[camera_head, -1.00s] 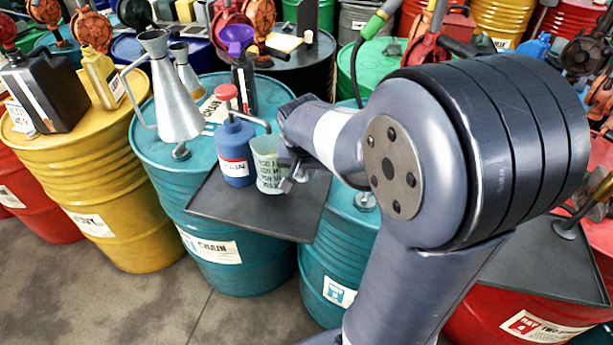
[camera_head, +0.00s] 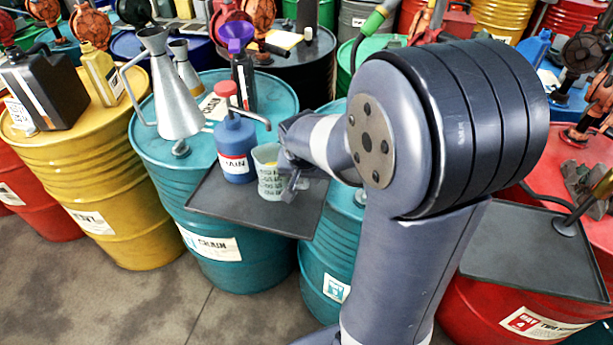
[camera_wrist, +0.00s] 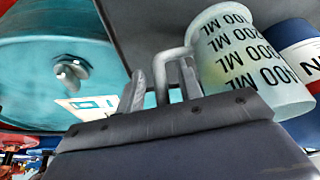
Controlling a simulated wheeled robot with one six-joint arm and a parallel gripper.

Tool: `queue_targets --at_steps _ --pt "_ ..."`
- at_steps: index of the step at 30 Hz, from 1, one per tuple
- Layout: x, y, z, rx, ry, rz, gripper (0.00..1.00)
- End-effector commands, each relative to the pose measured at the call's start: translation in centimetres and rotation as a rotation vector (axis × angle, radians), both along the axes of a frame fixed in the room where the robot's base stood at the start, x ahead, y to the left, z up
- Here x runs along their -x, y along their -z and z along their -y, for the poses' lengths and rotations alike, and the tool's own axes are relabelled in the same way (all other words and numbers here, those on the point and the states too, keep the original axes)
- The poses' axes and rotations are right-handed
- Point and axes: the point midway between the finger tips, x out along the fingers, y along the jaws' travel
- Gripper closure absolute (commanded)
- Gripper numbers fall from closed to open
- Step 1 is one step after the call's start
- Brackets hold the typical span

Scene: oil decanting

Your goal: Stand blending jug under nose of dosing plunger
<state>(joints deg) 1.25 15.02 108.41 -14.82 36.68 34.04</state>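The blending jug (camera_head: 270,178), a pale translucent cup with dark volume marks, stands on the black tray (camera_head: 232,208). It looks upright, with its rim below the spout tip of the dosing plunger (camera_head: 236,150), a blue bottle with a red knob. Whether the rim is exactly under the nose is hard to tell. My gripper (camera_head: 290,180) is at the jug's right side. In the wrist view, the jug (camera_wrist: 250,65) shows its grey handle between my fingertips (camera_wrist: 165,85), with gaps visible beside the handle. The plunger (camera_wrist: 300,55) is partly cut off there.
The tray lies on a teal drum (camera_head: 240,265). A yellow drum (camera_head: 100,190) is at left. Another black tray (camera_head: 540,250) is at right.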

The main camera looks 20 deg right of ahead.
Motion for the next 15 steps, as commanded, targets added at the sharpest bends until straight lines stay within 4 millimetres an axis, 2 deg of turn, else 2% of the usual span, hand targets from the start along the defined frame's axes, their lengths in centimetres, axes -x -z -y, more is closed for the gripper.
queue_targets --at_steps 8,11,15 --pt "0.0 -0.4 0.0 0.000 0.000 0.000 0.66" --pt "0.2 -1.3 -0.2 0.000 -0.001 0.004 0.66" --pt "1.1 -3.5 -0.5 0.000 0.000 0.007 0.66"
